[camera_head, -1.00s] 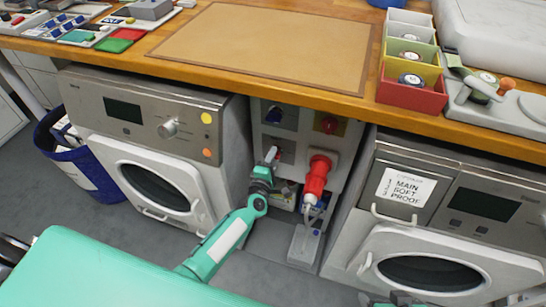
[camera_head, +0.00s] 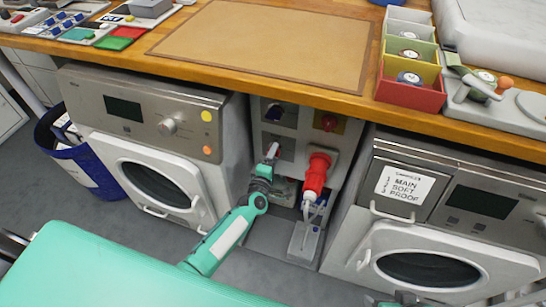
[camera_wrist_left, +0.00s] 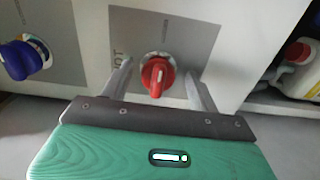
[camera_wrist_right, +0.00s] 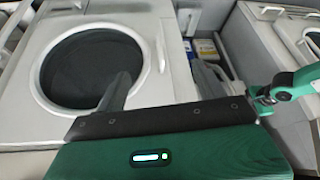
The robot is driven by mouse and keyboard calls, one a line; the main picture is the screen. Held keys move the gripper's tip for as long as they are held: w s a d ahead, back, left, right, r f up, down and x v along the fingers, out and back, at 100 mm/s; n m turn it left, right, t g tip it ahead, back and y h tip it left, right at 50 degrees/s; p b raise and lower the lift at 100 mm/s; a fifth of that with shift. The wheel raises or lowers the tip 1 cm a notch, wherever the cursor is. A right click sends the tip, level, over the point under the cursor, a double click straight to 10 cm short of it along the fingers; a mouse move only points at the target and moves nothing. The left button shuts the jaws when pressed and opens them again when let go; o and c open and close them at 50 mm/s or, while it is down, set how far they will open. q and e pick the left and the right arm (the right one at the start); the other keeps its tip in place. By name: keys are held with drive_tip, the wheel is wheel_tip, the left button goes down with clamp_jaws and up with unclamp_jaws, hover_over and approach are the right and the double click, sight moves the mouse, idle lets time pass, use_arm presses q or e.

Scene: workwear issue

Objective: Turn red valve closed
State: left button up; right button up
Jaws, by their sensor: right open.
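The red valve (camera_wrist_left: 156,72) sits on a grey panel plate in the left wrist view, its handle pointing roughly down the picture. My left gripper (camera_wrist_left: 159,70) is open, with one finger on each side of the valve and visible gaps between. In the head view my left gripper (camera_head: 266,160) reaches the panel between the two machines and partly covers the valve. My right gripper (camera_wrist_right: 161,82) is open and empty in the right wrist view, facing a machine's round door.
A blue knob (camera_wrist_left: 24,57) is left of the valve. A red plug (camera_head: 316,172) with a cable hangs right of my left gripper. A red knob (camera_head: 327,122) on a yellow plate is above it. The wooden counter (camera_head: 300,88) overhangs the panel.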

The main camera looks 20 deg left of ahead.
use_arm(q)
drive_tip(key=s+p, duration=0.1)
drive_tip(key=s, duration=1.2)
drive_tip(key=shift+s+a, duration=0.25)
drive_tip(key=shift+s, duration=0.15)
use_arm(e)
drive_tip(key=shift+s+d+f+g+h, duration=0.15)
drive_tip(key=shift+s+d+g+h, duration=0.15)
drive_tip(key=shift+s+d+g, duration=0.25)
drive_tip(key=shift+w, duration=0.1)
drive_tip(key=shift+d, duration=0.1)
